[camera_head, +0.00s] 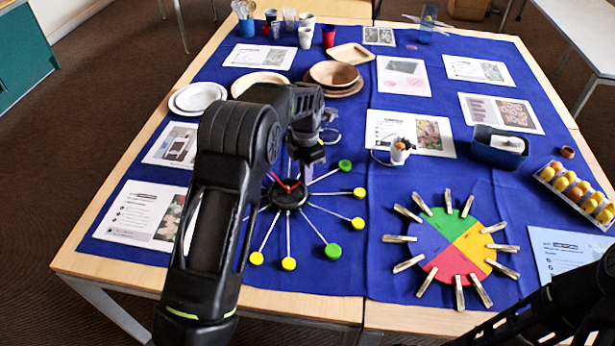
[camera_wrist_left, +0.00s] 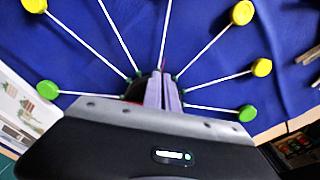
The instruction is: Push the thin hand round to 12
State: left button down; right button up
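The clock lies on the blue cloth, with a black round centre (camera_head: 291,198) and white sticks ending in yellow and green caps. Red hands (camera_head: 288,186) show on the centre; I cannot surely tell the thin one from the other, or read any numbers. My left gripper (camera_head: 307,168) is just above the far side of the centre, pointing down. In the left wrist view its fingers (camera_wrist_left: 164,80) are together with nothing visible between them, and cover much of the black centre. My left arm hides part of the clock's left side. My right gripper is out of view.
A coloured disc (camera_head: 451,246) ringed with clothespins lies right of the clock. A small white cup (camera_head: 400,152), wooden plates (camera_head: 334,74) and a blue box (camera_head: 492,152) stand farther back. Printed sheets (camera_head: 140,213) lie around. Bare cloth lies between clock and disc.

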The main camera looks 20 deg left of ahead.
pick_arm(q)
jog(key=shift+w+a+n, duration=0.1)
jog(key=shift+n, duration=0.2)
jog(key=c, duration=1.6)
grip_release()
jog(key=shift+c, duration=0.2)
jog(key=shift+r, duration=0.1)
notch_tip(320, 180, up, 8)
jog(key=shift+f+b, duration=0.2)
jog(key=shift+b, duration=0.2)
